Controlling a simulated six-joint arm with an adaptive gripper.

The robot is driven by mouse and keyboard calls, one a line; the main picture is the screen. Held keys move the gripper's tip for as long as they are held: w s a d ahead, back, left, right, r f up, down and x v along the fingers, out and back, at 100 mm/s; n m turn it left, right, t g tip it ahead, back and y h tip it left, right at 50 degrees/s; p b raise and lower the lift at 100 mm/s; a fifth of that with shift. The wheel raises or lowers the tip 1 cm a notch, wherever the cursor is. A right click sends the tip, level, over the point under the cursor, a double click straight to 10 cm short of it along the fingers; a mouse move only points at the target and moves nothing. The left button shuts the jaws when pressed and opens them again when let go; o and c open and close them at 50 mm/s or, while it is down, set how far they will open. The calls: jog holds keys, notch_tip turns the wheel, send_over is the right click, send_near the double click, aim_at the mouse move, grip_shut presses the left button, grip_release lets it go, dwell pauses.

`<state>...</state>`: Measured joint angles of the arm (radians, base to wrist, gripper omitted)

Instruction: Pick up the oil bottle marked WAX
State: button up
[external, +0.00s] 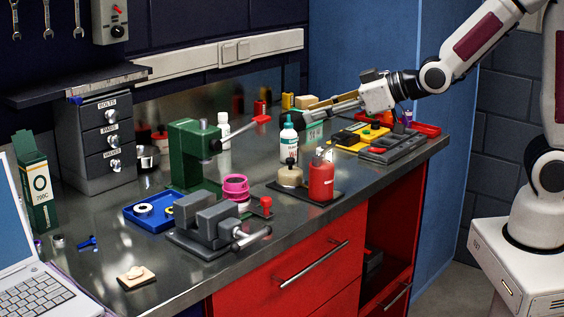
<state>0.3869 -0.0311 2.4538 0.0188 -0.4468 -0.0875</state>
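My gripper (304,117) reaches in from the right, with its fingers pointing left and slightly down over the bench. Whether the fingers are open or shut is not clear. Another slim white bottle (224,130) stands further back left. A red bottle (321,180) and a squat beige container with a black knob (290,176) stand in front on a dark mat. No marking WAX is readable on any bottle.
A green press (190,152) and a grey vise (207,222) stand to the left. A blue tray (137,217) and pink rings (236,184) are nearby. Dark and yellow trays (390,148) lie beneath my arm at right.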

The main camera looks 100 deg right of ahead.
aim_at(289, 138)
jog(key=d+f+m+t+h, duration=0.25)
jog(key=d+h, duration=0.35)
jog(key=d, duration=0.9)
notch_tip(289, 138, down, 6)
jog(key=s+d+y, duration=0.1)
jog(key=s, duration=0.1)
jog(key=shift+d+r+m, duration=0.15)
jog(key=shift+m, duration=0.2)
jog(key=shift+w, duration=0.15)
jog(key=shift+x, duration=1.2)
